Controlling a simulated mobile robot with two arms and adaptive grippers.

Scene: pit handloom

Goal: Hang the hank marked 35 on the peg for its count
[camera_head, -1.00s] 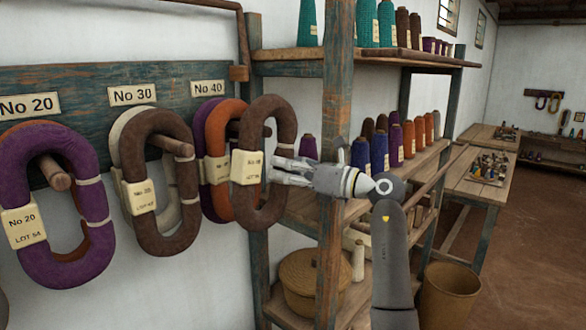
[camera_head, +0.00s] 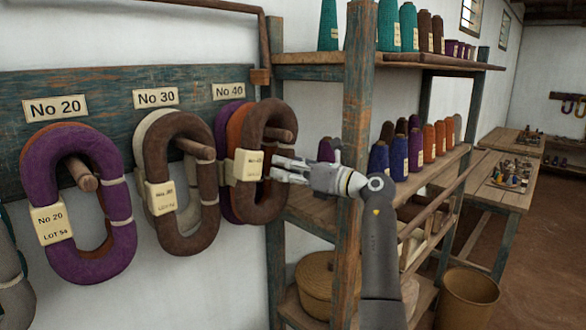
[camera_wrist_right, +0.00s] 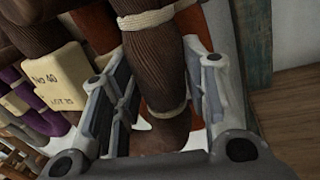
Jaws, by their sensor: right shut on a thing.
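My right gripper (camera_head: 277,168) is shut on the right side of a brown hank (camera_head: 264,205) at the No 40 peg (camera_head: 284,136). The peg's end shows through the hank's loop, so the hank is around the peg. Purple (camera_head: 226,117) and orange (camera_head: 236,130) hanks hang behind it. Its cream tag (camera_head: 245,165) is too small to read there. In the right wrist view, the brown hank (camera_wrist_right: 155,60) is between the fingers, and a tag (camera_wrist_right: 50,80) beside it reads No 40. I see no tag reading 35. My left gripper is not in view.
The blue board carries signs No 20 (camera_head: 55,107), No 30 (camera_head: 156,97) and No 40 (camera_head: 229,91). A purple hank (camera_head: 118,205) and a brown hank (camera_head: 207,190) hang on the left pegs. A shelf post (camera_head: 357,100) and cone shelves stand close by my right arm.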

